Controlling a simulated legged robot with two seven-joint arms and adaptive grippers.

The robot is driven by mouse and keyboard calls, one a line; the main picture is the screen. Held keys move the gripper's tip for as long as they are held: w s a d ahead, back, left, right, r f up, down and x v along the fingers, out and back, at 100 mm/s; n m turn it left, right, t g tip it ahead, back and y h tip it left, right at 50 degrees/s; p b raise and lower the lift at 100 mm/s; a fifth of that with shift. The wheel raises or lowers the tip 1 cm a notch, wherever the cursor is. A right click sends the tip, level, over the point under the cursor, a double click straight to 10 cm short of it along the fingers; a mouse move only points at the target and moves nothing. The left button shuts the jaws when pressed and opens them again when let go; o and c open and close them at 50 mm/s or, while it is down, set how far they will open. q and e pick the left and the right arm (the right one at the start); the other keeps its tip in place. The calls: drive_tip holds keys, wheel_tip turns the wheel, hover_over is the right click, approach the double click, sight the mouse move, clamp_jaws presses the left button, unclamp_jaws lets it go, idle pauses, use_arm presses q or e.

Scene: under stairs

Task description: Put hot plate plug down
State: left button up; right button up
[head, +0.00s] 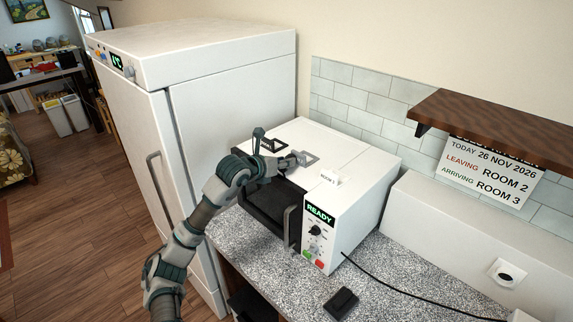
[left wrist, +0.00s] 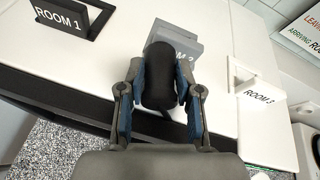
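My left gripper (head: 277,164) is over the top of the white benchtop unit. In the left wrist view its two fingers (left wrist: 161,98) are closed against both sides of a black rounded piece (left wrist: 162,68). I cannot tell for certain that this piece is the hot plate plug, and no cord shows on it. It stands in front of a grey ROOM 2 holder (left wrist: 186,41), which also shows in the head view (head: 306,159). Whether the piece touches the holder or the unit's top is unclear. My right gripper is not in view.
A black ROOM 1 holder (left wrist: 72,17) and white ROOM 3 holder (left wrist: 263,94) flank the grey one. The unit's front panel (head: 318,233) reads READY. A black block (head: 341,303) lies on the speckled counter (head: 385,262). A black cable (head: 400,290) crosses it. A wall socket (head: 507,274) is right.

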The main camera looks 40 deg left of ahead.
use_arm(q)
clamp_jaws()
drive_tip(key=shift+r, duration=0.1)
